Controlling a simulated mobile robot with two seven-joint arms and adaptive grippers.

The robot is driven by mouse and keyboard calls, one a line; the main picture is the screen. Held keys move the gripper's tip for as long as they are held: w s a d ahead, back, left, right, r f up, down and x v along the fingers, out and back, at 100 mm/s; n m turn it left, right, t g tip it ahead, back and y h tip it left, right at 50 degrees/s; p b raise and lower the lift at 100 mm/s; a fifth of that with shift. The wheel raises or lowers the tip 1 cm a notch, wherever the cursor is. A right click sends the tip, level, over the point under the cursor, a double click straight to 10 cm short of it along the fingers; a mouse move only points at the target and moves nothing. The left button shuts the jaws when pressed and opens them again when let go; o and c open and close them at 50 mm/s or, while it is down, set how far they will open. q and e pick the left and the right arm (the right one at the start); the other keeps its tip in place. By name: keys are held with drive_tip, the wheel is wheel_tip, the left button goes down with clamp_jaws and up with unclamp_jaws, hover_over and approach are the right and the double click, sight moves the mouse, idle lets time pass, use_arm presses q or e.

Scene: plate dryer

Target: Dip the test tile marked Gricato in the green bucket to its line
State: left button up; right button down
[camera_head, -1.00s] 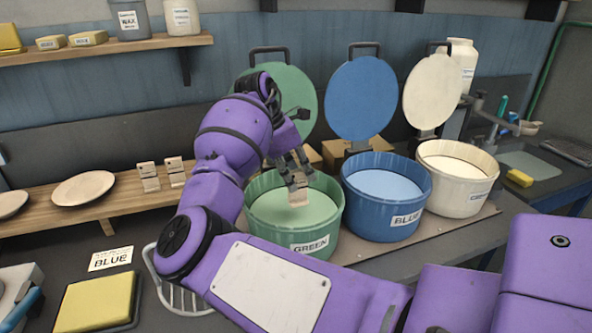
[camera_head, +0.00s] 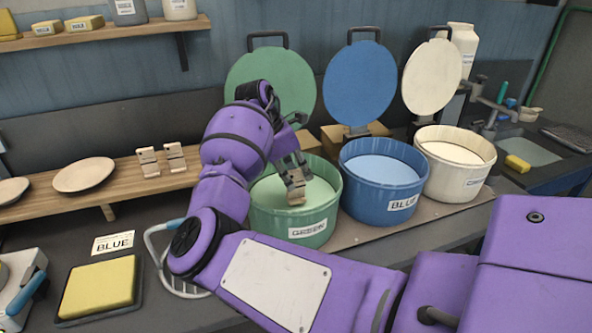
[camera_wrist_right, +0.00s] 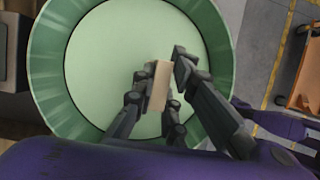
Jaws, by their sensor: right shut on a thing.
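My right gripper (camera_head: 293,178) is over the green bucket (camera_head: 262,222) and points down into its mouth. It is shut on a small beige tile (camera_head: 296,193), which also shows between the fingers in the right wrist view (camera_wrist_right: 158,84). The tile's marking and its line cannot be read here. The bucket is open, with pale green glaze (camera_head: 322,192) inside. The tile's lower end is over the glaze; I cannot tell whether it touches the surface. My left gripper is not in view.
The blue bucket (camera_head: 375,210) and white bucket (camera_head: 455,180) stand open to the right. Two other tiles (camera_head: 148,162) (camera_head: 175,158) stand on the wooden shelf at left, beside plates (camera_head: 84,175). A yellow sponge (camera_head: 98,287) and a card reading BLUE (camera_head: 113,243) lie in front.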

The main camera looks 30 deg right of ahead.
sight(297, 196)
drive_tip(key=shift+f, duration=2.8)
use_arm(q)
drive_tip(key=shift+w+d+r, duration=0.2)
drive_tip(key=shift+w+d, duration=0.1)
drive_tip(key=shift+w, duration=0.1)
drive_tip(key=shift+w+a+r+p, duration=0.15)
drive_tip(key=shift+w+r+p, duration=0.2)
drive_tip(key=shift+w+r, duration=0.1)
use_arm(e)
drive_tip(key=shift+f, duration=0.3)
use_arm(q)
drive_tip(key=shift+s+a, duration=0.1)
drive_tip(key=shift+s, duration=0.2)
use_arm(e)
drive_tip(key=shift+f, duration=0.1)
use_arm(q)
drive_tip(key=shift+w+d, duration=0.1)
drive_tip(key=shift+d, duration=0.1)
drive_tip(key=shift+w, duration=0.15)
